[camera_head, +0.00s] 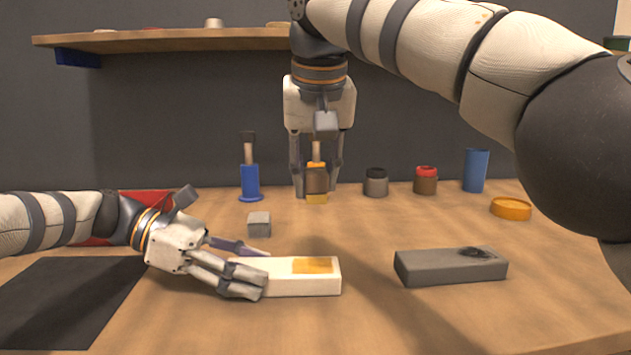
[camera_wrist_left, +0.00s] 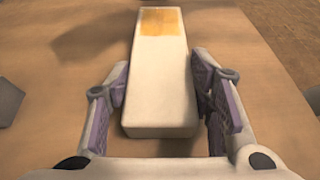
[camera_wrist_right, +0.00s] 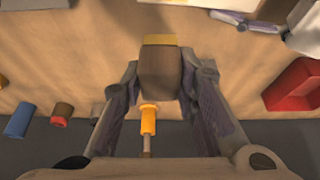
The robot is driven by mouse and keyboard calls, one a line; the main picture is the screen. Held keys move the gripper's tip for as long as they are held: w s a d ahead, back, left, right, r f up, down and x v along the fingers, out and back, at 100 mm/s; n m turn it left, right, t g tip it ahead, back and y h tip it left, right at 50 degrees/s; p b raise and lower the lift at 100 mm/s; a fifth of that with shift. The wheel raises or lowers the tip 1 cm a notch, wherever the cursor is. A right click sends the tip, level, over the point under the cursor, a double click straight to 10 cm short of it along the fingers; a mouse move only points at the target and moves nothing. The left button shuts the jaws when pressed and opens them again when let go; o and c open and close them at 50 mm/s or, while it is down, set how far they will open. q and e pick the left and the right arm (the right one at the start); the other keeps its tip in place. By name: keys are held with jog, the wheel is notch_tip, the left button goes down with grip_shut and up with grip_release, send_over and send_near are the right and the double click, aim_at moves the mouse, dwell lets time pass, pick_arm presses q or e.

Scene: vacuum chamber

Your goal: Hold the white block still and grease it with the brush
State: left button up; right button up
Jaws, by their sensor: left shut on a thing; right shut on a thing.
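The white block (camera_head: 300,282) lies on the table with an amber grease patch (camera_head: 313,265) on the right part of its top. My left gripper (camera_head: 262,272) is shut on the block's left end. In the left wrist view the block (camera_wrist_left: 160,85) runs away between the fingers, patch at the far end. My right gripper (camera_head: 318,180) points down and is shut on the brush (camera_head: 317,182), above and behind the block and apart from it.
A dark grey block (camera_head: 450,268) with a black smudge lies to the right. A small grey cube (camera_head: 259,223) sits behind the white block. A blue holder (camera_head: 249,183), two jars (camera_head: 376,183), a blue cylinder (camera_head: 475,171) and an orange lid (camera_head: 511,207) stand farther back.

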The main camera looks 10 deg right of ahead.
pick_arm(q)
jog(key=o, duration=1.2)
